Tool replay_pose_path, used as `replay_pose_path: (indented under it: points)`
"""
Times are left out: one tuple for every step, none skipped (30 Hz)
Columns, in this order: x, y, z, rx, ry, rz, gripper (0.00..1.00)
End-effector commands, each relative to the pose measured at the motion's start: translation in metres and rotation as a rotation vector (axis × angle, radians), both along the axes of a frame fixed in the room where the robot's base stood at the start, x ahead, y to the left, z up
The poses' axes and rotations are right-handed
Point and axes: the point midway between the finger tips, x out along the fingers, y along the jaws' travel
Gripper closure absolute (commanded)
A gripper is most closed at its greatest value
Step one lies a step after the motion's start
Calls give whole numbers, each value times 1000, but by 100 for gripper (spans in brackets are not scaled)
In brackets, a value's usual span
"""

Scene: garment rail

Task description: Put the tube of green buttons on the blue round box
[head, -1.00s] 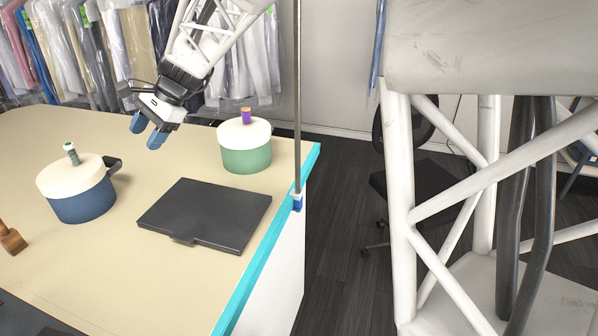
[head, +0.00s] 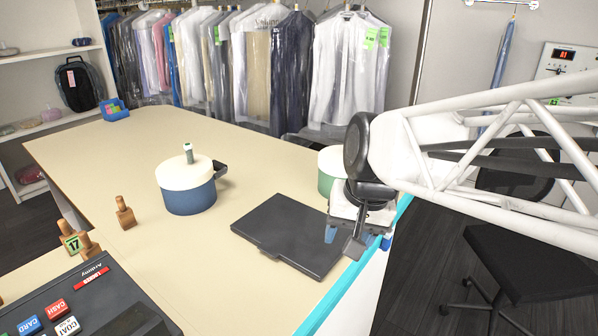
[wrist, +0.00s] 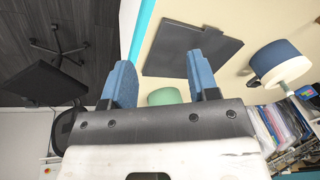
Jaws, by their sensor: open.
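The blue round box (head: 187,198) with a cream lid and a dark side handle stands on the table in the head view. The tube of green buttons (head: 188,153) stands upright on its lid, apart from my gripper. In the wrist view the blue round box (wrist: 270,58) is at the upper right. My gripper (head: 357,238) is open and empty, over the table's right edge, right of the black flat case and in front of the green round box (head: 328,172). Its two blue fingers (wrist: 162,82) stand apart in the wrist view.
My arm hides most of the green round box and its top. The black flat case (head: 290,235) lies at the right edge of the table. Wooden pegs (head: 124,212) and a dark counter panel (head: 80,300) are at front left.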

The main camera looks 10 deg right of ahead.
Motion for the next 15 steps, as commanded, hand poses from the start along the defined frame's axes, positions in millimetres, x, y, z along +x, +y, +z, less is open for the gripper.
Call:
replay_pose_path:
  points:
    - [-15,-6,-4,-31,-15,28,45]
    - [-23,-9,-8,-49,-23,46,45]
    - [-32,-14,-11,-72,-32,70,45]
    - [-39,-17,-14,-90,-38,87,45]
    - [-45,-20,-17,-106,-43,102,45]
    - [-53,-23,-20,-126,-50,122,45]
    - [-58,-25,-22,-138,-53,135,45]
    - [-62,-27,-24,-150,-57,147,45]
    - [-67,-30,-27,-165,-62,162,45]
    - [-71,-31,-28,-173,-64,170,45]
    - [-73,-32,-29,-181,-67,176,45]
    - [-76,-34,-31,-190,-69,186,45]
    - [-77,-34,-32,-194,-70,191,45]
    - [-78,-35,-33,-198,-71,194,45]
    - [-79,-35,-33,-200,-71,197,45]
